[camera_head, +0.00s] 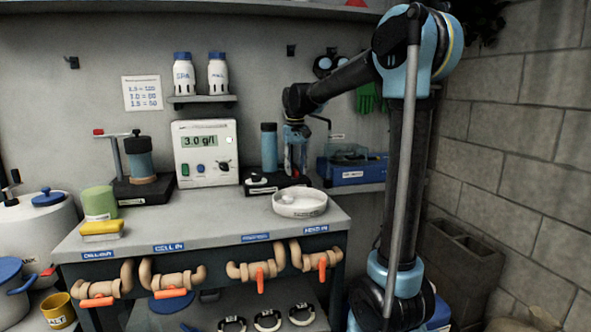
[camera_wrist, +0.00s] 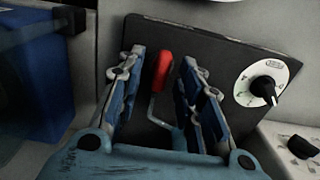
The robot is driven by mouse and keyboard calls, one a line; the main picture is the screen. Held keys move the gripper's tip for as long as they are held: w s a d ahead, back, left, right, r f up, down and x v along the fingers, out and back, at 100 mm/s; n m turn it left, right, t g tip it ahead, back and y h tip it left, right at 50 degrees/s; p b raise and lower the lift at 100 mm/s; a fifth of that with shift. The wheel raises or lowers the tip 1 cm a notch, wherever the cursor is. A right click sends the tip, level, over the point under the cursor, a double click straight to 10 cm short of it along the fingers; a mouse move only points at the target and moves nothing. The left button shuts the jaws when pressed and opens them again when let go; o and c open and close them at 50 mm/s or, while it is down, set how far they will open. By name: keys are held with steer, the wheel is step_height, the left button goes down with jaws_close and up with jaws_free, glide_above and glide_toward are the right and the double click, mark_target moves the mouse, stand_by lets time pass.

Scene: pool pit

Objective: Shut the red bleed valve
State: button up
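A red-tipped handle (camera_wrist: 164,70) on a bent metal rod shows in the wrist view, between my gripper's two blue fingers (camera_wrist: 160,85). I take it to be the red bleed valve. Gaps show on both sides of it, so my gripper is open around it. The rod's lower end is partly hidden by my gripper. A dark plate (camera_wrist: 225,60) with a white round dial (camera_wrist: 267,90) lies behind. In the head view my gripper (camera_head: 296,170) points down over the dark base (camera_head: 280,181) at the back of the bench; the red handle is not discernible there.
A blue bottle (camera_head: 269,147) and the 3.0 g/l meter (camera_head: 207,152) stand left of my gripper. A blue box (camera_head: 352,168) is to its right. A white dish (camera_head: 300,203) sits in front. Orange-handled pipe valves (camera_head: 172,283) line the bench front.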

step_height(320, 180, up, 12)
stand_by(0.6)
steer(key=shift+f, duration=0.1)
